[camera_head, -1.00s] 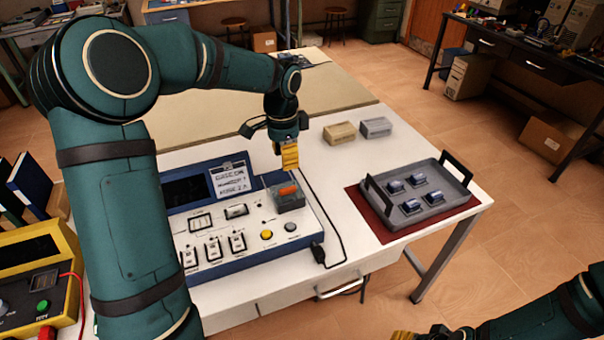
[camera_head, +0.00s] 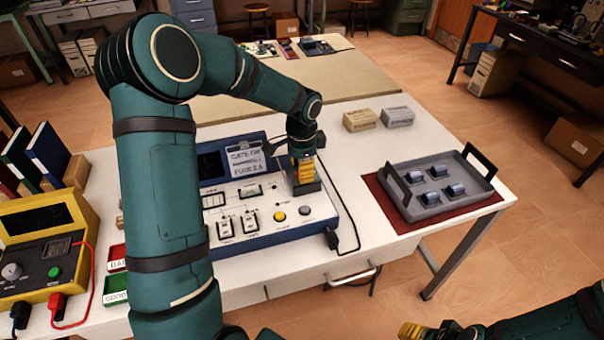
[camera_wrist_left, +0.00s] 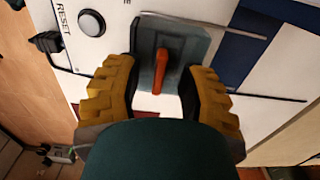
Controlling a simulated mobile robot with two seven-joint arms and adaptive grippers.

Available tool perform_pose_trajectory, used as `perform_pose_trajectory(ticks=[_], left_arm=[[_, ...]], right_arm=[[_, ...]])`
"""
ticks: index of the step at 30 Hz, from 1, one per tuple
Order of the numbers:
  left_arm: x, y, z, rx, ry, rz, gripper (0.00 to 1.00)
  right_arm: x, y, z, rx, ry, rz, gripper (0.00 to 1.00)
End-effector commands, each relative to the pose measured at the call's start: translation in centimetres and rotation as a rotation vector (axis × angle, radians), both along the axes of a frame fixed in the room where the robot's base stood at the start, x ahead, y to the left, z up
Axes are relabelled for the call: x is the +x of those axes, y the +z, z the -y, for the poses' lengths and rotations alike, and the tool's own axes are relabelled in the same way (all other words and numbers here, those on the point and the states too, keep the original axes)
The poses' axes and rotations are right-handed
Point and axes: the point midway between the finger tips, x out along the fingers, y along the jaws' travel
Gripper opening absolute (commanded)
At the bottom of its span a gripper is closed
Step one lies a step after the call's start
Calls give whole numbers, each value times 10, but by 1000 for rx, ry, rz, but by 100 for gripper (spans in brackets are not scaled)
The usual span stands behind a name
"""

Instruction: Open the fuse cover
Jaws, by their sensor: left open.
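The fuse cover, a grey block (camera_wrist_left: 181,42) with an orange-red handle (camera_wrist_left: 160,72), sits on the white and blue control panel (camera_head: 262,232). My left gripper (camera_head: 303,177) is over it in the head view and largely hides it. In the left wrist view my left gripper (camera_wrist_left: 160,90) is open, its yellow fingers on either side of the handle and apart from it. My right gripper (camera_head: 410,331) is at the bottom edge of the head view, and its fingers are too small and cut off to read.
A grey tray (camera_head: 433,216) with several small fuses stands on a dark red mat at the right. Two small boxes (camera_head: 360,120) lie behind. A yellow meter (camera_head: 38,225) stands at the left. A black cable runs beside the panel on the white table (camera_head: 350,165).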

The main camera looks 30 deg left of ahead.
Motion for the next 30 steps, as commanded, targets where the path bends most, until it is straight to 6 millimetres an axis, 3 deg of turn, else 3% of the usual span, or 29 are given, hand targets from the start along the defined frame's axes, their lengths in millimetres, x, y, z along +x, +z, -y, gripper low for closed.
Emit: perform_pose_trajectory(ticks=[4,14,17,18,30], left_arm=[[0,-10,0,0,0,-1,39],[0,-11,0,0,0,0,39],[0,-11,0,0,0,0,3],[0,-11,0,0,0,0,0],[5,-10,-5,-1,2,-1,0]], right_arm=[[1,-3,0,0,-1,2,55],[1,-2,0,0,-1,2,55],[1,-2,0,0,-1,2,55],[1,-2,0,0,-1,2,55],[0,2,0,0,0,1,55]])
